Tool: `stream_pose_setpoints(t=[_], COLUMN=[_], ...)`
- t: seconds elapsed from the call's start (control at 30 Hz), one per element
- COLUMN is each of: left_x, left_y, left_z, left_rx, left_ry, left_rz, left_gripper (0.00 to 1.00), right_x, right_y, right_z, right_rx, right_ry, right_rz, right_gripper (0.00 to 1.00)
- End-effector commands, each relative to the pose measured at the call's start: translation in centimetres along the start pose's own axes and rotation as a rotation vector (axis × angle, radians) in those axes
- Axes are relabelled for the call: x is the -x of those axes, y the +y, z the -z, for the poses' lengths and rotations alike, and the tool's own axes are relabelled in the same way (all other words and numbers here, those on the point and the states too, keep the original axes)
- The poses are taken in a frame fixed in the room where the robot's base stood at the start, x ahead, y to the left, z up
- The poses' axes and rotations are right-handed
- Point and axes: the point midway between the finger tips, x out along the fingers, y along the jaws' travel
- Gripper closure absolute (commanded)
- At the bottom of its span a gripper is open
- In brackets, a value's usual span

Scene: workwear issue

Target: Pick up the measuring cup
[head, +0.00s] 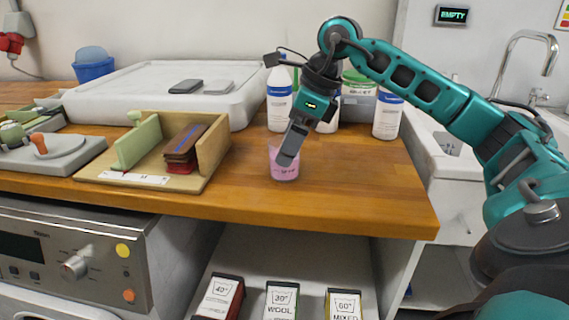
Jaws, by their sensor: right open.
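The measuring cup (284,174) is a small clear cup with pink contents, upright on the wooden counter (340,190) near its front edge. My right gripper (285,160) reaches down to it from above, with its grey fingers at the cup's rim and overlapping its upper part. The right gripper is open. I cannot tell from this angle whether the fingers are around the cup or in front of it. My left gripper does not show.
Bottles (387,115) stand behind the cup. A wooden box (214,150) with dark folded items is to its left, and a white tray (130,95) lies behind that. A sink and tap (515,60) are at right. The counter right of the cup is clear.

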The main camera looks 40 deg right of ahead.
Motion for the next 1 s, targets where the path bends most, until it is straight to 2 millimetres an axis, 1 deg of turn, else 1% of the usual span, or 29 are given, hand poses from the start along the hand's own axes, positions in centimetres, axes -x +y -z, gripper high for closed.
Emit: stream_pose_setpoints(t=[0.03,0.2,0.27,0.33,0.53,1.0], left_x=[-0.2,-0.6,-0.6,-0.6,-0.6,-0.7], left_y=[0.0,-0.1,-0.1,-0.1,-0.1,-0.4], left_z=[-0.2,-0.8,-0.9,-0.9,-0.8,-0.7], left_rx=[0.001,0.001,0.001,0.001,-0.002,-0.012], left_ry=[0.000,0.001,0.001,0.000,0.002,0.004], left_rz=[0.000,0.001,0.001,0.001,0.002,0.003], left_gripper=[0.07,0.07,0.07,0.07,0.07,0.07], right_x=[-0.8,-3.5,-4.2,-4.6,-4.5,-4.5], right_y=[0.1,0.3,0.3,0.3,0.2,0.2], right_z=[0.0,-0.1,-0.1,-0.2,-0.2,-0.2], right_rx=[0.001,0.001,0.000,0.001,0.000,0.000], right_ry=[0.001,0.001,0.001,0.001,0.000,0.000], right_rz=[-0.002,-0.003,-0.003,-0.002,0.000,-0.001], right_gripper=[0.06,0.06,0.06,0.06,0.06,0.51])
